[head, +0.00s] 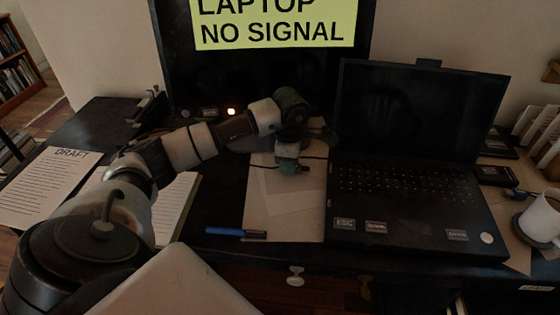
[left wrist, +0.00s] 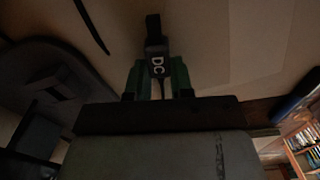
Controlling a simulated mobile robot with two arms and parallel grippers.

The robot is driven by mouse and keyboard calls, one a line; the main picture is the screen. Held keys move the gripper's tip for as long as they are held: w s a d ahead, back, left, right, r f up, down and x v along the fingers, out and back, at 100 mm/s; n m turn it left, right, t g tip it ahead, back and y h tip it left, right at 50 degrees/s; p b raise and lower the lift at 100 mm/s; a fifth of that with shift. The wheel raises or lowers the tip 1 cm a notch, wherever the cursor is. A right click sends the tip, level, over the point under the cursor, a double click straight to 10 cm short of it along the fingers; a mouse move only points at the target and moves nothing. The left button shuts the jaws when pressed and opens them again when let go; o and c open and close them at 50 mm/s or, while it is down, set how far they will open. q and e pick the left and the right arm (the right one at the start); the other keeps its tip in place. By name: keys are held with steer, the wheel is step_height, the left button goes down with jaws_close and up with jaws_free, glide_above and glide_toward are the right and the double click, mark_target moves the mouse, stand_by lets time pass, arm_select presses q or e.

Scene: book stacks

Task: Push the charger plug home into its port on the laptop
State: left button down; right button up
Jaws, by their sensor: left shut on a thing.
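The open black laptop (head: 408,200) stands on the desk right of my left gripper, its screen dark. My left gripper (head: 288,167) is low over the papers, a short way left of the laptop's left side. In the left wrist view, its green fingers are shut on the black charger plug (left wrist: 157,64), marked "DC", which points away from the gripper. In the head view the plug is too small and dark to make out clearly. The laptop's port is not visible in either view. My right gripper is not in view.
A dark monitor (head: 180,75) behind my arm shows a yellow "LAPTOP NO SIGNAL" panel (head: 275,22). A blue pen (head: 236,233) lies at the desk's front. A draft paper (head: 45,188) lies at left. A white mug (head: 541,218) stands at the right edge. Loose paper (head: 300,215) covers the middle.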

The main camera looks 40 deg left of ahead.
mark_target(308, 168)
arm_select(q)
steer(key=shift+w+d, duration=0.4)
steer(key=shift+d, duration=0.25)
steer(key=shift+w+d, duration=0.4)
steer(key=shift+d, duration=0.25)
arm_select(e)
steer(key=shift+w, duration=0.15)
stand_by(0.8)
arm_select(q)
steer(key=shift+w+d, duration=0.45)
steer(key=shift+d, duration=0.4)
steer(key=shift+w+d, duration=0.4)
steer(key=shift+d, duration=0.2)
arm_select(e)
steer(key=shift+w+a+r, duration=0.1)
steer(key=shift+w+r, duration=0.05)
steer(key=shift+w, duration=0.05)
arm_select(q)
steer(key=c, duration=0.9)
jaws_free()
steer(key=shift+r, duration=0.15)
